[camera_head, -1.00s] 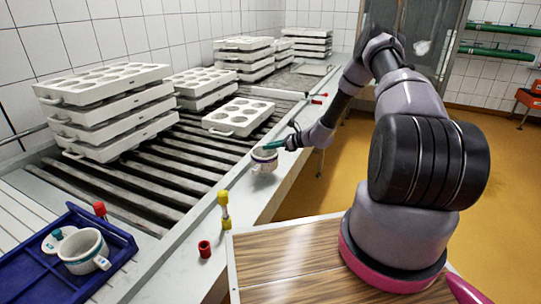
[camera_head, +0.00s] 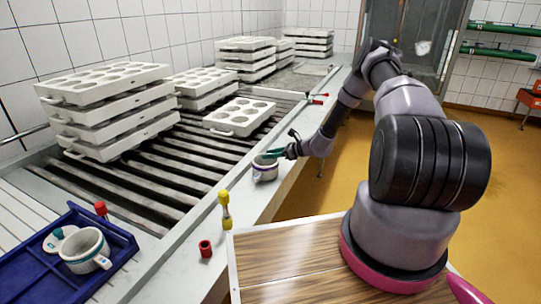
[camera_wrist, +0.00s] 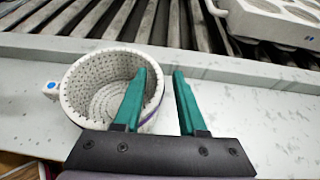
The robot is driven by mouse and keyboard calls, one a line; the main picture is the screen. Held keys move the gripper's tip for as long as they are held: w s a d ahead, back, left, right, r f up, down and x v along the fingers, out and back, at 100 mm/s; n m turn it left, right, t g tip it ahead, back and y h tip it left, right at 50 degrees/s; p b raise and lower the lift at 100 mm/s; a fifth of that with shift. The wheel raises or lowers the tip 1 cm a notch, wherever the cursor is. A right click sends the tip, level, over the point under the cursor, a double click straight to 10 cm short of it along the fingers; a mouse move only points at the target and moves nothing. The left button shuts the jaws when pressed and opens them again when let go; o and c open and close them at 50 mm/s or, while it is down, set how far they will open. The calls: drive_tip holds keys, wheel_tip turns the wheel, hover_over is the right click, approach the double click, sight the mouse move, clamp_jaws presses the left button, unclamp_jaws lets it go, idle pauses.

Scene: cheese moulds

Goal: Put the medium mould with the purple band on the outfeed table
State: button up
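The medium mould with the purple band (camera_head: 265,174) is a white perforated cup, upright on the grey ledge beside the roller bed. In the wrist view the mould (camera_wrist: 90,75) shows its empty inside, a lug with a blue end at left and a bit of purple band. My gripper (camera_head: 272,154) is at its rim in the head view. In the wrist view my gripper (camera_wrist: 164,72) has its teal fingers apart, the left one over the mould's opening, the right one outside, with the right wall between them. A gap shows between fingers; contact with the wall is unclear.
A blue crate (camera_head: 122,246) at lower left holds white moulds (camera_head: 84,250). A yellow object (camera_head: 225,212) and a red one (camera_head: 206,249) stand on the ledge. White block moulds (camera_head: 240,117) lie on the rollers. A wooden tabletop (camera_head: 285,262) is in front.

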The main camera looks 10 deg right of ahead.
drive_tip(key=shift+r, duration=0.15)
drive_tip(key=shift+s+d+r, duration=0.15)
drive_tip(key=shift+d, duration=0.15)
drive_tip(key=v, duration=1.1)
drive_tip(key=s+a+r+n+g+h, duration=0.15)
drive_tip(key=s+r+n, duration=0.25)
drive_tip(key=r, duration=0.6)
drive_tip(key=s+a+r+n+g+h, duration=0.1)
drive_tip(key=s+a+r+n, duration=0.25)
drive_tip(key=r, duration=0.65)
drive_tip(key=s+a+r+n+g+h, duration=0.1)
drive_tip(key=s+a+r+n+g, duration=0.3)
drive_tip(key=r, duration=0.6)
drive_tip(key=s+d+r+n+t+h, duration=0.2)
drive_tip(key=s+r, duration=0.6)
drive_tip(key=s, duration=0.4)
drive_tip(key=s+d+r+n+t+h, duration=0.1)
drive_tip(key=s+r+n+t+h, duration=0.2)
drive_tip(key=s+r+n, duration=0.4)
drive_tip(key=s+r+t, duration=0.1)
drive_tip(key=s, duration=0.5)
drive_tip(key=shift+d+r+h, duration=0.2)
drive_tip(key=shift+d+h, duration=0.15)
drive_tip(key=shift+d, duration=0.05)
drive_tip(key=shift+t, duration=0.25)
